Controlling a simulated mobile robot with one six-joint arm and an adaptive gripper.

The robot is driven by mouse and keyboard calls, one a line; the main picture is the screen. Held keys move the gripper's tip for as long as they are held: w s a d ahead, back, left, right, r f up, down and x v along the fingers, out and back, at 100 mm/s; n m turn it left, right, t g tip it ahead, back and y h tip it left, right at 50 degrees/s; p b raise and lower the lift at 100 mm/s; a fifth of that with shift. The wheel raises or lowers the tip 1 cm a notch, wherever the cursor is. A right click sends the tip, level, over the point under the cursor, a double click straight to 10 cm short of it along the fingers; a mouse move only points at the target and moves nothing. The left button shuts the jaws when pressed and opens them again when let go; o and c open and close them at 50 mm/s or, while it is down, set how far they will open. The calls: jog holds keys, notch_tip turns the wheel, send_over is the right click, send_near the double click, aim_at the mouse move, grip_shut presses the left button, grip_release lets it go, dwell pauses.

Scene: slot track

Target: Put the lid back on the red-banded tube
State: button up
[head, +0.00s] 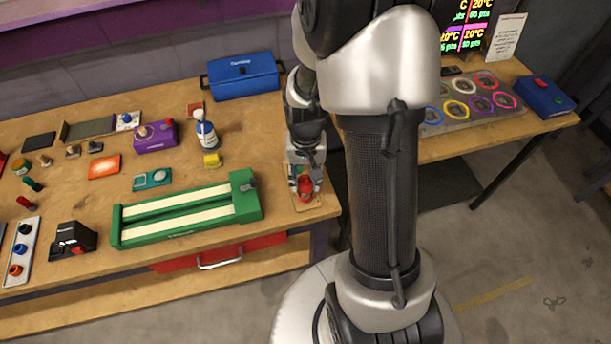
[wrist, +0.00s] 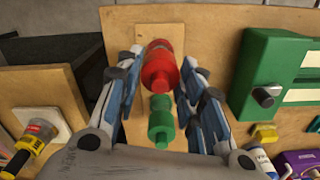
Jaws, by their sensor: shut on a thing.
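My gripper (head: 303,172) is over a small wooden board (head: 318,210) at the front right of the workbench. In the wrist view its fingers (wrist: 160,72) stand on both sides of a red stepped cylinder (wrist: 164,64) and are shut on it. The red piece (head: 305,188) also shows below the gripper in the head view. A green stepped piece (wrist: 161,122) is in line with it, nearer my palm. I cannot tell whether the red piece is the lid or the banded tube, or whether it touches anything beneath.
A green slotted track (head: 185,218) lies left of my gripper. A white bottle (head: 204,135), a yellow block (head: 212,160) and a blue case (head: 243,78) are behind it. A tray of caps (head: 18,250) is at far left. A rack with coloured rings (head: 468,104) is at right.

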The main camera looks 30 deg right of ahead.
dwell(0.4)
jog(key=o, duration=0.8)
jog(key=o, duration=0.5)
jog(key=shift+r+p, duration=2.95)
jog(key=shift+r, duration=0.55)
jog(key=shift+c, duration=0.4)
